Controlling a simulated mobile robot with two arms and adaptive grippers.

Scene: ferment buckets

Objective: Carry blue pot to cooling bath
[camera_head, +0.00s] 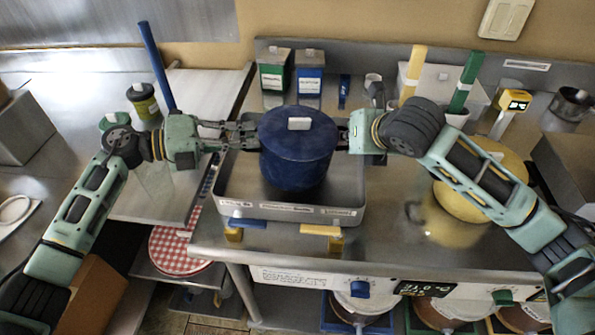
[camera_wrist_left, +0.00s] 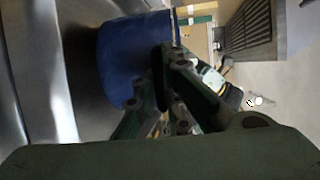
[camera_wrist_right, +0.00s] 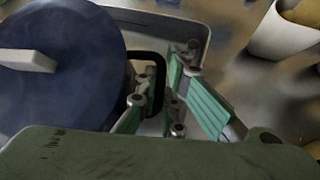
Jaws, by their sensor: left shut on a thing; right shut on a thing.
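The blue pot (camera_head: 298,160) with its lid and pale knob is upright inside or just above the grey metal bath (camera_head: 290,211) in the head view; I cannot tell whether its base touches the bottom. My left gripper (camera_head: 254,131) is shut on the pot's left side, where its handle is mostly hidden. My right gripper (camera_head: 343,137) is shut on the pot's right side. In the left wrist view the blue pot (camera_wrist_left: 128,60) is beside the fingers. In the right wrist view the fingers (camera_wrist_right: 150,95) are at a dark loop handle next to the pot (camera_wrist_right: 60,65).
A yellow pot (camera_head: 478,190) stands to the right of the bath, under my right arm. Green and blue boxes (camera_head: 309,76) stand behind it. A blue stick (camera_head: 156,65) and a dark jar (camera_head: 143,100) are at the left. Blue and yellow handles (camera_head: 320,230) lie at the bath's front.

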